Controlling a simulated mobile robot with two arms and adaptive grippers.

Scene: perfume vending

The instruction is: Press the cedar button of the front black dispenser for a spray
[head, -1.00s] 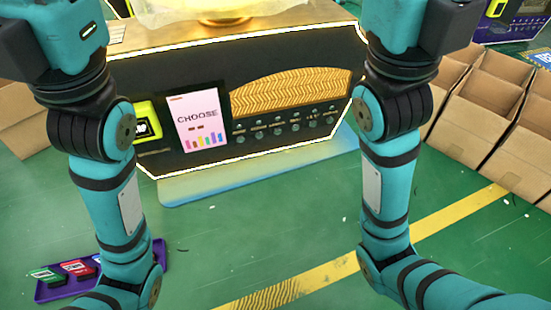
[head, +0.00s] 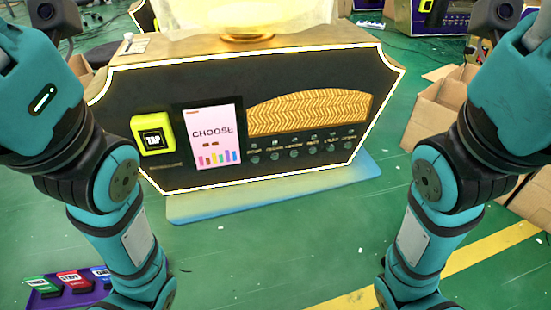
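The front black dispenser (head: 300,72) stands ahead with a glowing white outline. Its screen (head: 211,135) reads "CHOOSE" above coloured bars. A row of small round buttons runs under the gold herringbone panel (head: 308,112). The second label from the left seems to read cedar, though it is blurred; the cedar button (head: 275,156) would be the one below it. A yellow "TAP" reader (head: 153,137) is left of the screen. My arms rise at both sides of the head view, apart from the dispenser. Both grippers are outside the picture.
A purple tray (head: 45,303) with green, red and blue cards lies at lower left. Open cardboard boxes (head: 440,105) stand at right. Another dispenser (head: 450,15) is at the back right. The green floor before the dispenser is clear, with a yellow stripe (head: 470,258).

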